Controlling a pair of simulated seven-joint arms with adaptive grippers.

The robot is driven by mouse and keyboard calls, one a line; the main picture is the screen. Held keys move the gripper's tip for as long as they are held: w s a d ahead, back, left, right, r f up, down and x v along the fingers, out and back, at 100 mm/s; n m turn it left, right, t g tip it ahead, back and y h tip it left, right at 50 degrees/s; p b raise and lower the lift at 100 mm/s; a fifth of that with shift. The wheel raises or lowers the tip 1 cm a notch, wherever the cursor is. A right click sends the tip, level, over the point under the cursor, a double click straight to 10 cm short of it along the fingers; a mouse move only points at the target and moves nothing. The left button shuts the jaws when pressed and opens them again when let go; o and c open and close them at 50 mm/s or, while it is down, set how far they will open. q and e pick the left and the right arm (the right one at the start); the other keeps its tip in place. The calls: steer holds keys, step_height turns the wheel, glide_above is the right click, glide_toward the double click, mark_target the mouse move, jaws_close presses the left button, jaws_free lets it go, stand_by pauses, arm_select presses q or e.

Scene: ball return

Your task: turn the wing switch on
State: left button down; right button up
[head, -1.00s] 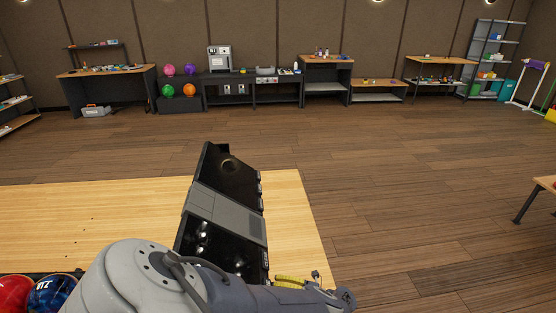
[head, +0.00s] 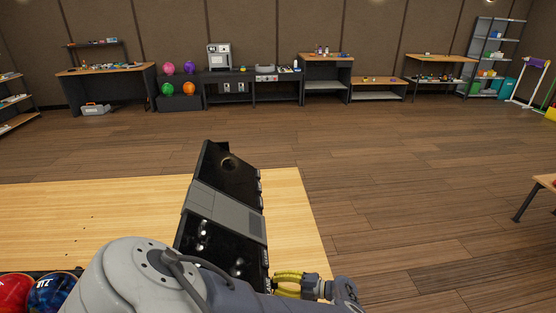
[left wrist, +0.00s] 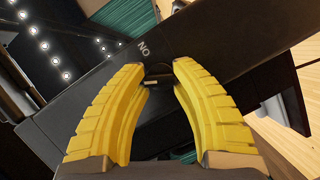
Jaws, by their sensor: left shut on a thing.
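An "ON" label (left wrist: 143,48) shows upside down just beyond the switch. The switch's exact angle is hard to tell, as the fingers cover its sides. My right gripper is out of view.
A red ball (head: 14,293) and a dark blue ball (head: 52,293) sit at the lower left, beside my left arm. A bench (head: 542,188) is at the right edge. Workbenches and a rack with several balls (head: 179,80) line the far wall. The floor between is clear.

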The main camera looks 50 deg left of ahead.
arm_select(q)
steer(key=m+h, duration=0.3)
steer(key=m, duration=0.1)
steer(key=shift+s+m+g, duration=0.1)
steer(key=shift+m+g, duration=0.2)
steer(key=m+h, duration=0.1)
steer(key=m, duration=0.1)
steer(key=m+g+h, duration=0.1)
steer(key=m, duration=0.1)
steer(key=shift+a+r+h, duration=0.1)
steer(key=shift+h, duration=0.2)
steer(key=shift+m, duration=0.3)
stand_by(0.3)
steer(key=c, duration=0.9)
jaws_free()
steer(key=shift+v, duration=3.85)
steer(key=shift+a, duration=0.15)
